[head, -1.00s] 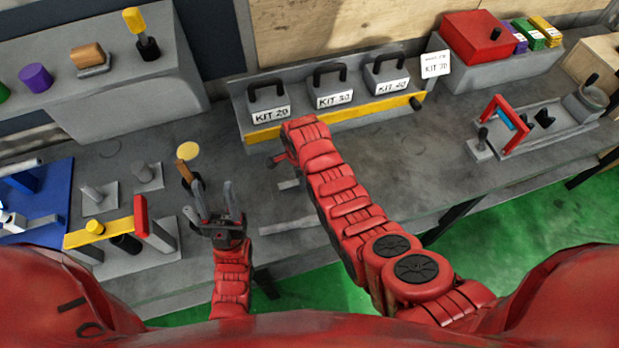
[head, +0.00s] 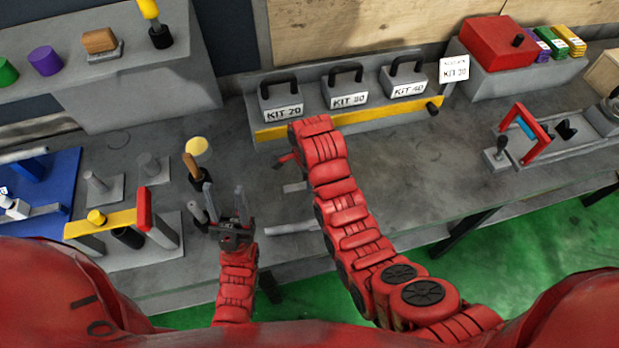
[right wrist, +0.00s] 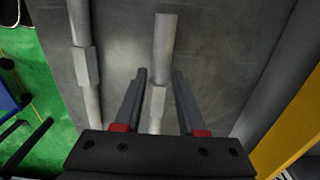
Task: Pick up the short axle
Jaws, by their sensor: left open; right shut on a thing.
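The short axle (right wrist: 163,42) is a grey rod with a thicker block on it, over the grey bench top in the right wrist view. Its end also shows left of my right arm in the head view (head: 295,187). My right gripper (right wrist: 159,75) has its two fingers on either side of the axle and is shut on it. In the head view my right arm hides most of that gripper. Whether the axle is clear of the bench is hard to tell. My left gripper (head: 225,198) is open and empty above the bench's front part.
A longer grey axle (right wrist: 85,70) lies beside the short one. A grey rack with a yellow front strip (head: 350,117) and kit weights stands behind. A fixture with a yellow bar (head: 100,222) and a blue tray (head: 62,180) are at left.

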